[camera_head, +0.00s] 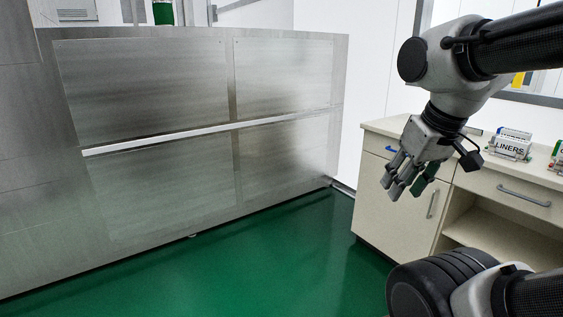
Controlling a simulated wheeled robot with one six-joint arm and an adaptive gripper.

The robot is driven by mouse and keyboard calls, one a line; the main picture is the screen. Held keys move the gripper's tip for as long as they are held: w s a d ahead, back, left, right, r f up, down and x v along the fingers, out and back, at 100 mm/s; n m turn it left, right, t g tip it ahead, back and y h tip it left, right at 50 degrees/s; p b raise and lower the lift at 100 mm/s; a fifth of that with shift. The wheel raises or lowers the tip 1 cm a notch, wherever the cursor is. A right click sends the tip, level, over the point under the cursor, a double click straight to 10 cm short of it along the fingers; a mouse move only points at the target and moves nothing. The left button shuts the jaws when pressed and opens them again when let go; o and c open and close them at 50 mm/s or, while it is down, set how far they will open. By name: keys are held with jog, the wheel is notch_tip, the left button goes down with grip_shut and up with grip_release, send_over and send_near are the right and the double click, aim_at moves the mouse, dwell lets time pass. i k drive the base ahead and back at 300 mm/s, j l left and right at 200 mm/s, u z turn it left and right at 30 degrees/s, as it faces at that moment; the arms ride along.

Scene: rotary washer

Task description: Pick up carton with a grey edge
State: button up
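A small white carton labelled "LINERS" (509,149) stands on the cabinet top at the right. Its edges look greyish, but it is too small to be sure of their colour. My gripper (408,186) hangs in the air in front of the cabinet, to the left of the carton and apart from it. Its fingers point down and are spread, with nothing between them. Another item with green on it (558,150) is cut off by the right picture edge, so I cannot tell what it is.
A beige cabinet (385,205) with drawers, a door and an open shelf stands at the right. A large steel washer body (150,130) with a white rail (190,135) fills the left. The green floor (270,265) between them is clear.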

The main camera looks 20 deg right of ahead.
aim_at(508, 145)
jog(key=i+l+z, duration=0.1)
jog(key=i+z, duration=0.25)
jog(key=i, duration=0.15)
jog(key=i+j+z, duration=0.1)
jog(key=i+z, duration=0.2)
jog(key=i, duration=0.25)
jog(key=i+j+z, duration=0.15)
jog(key=i+z, duration=0.2)
jog(key=i, duration=0.15)
jog(key=i+l+z, duration=0.15)
jog(key=i+z, duration=0.3)
jog(key=i+j+z, duration=0.1)
jog(key=i+z, duration=0.3)
jog(key=i, duration=0.25)
jog(key=i+l, duration=0.1)
jog(key=i, duration=0.4)
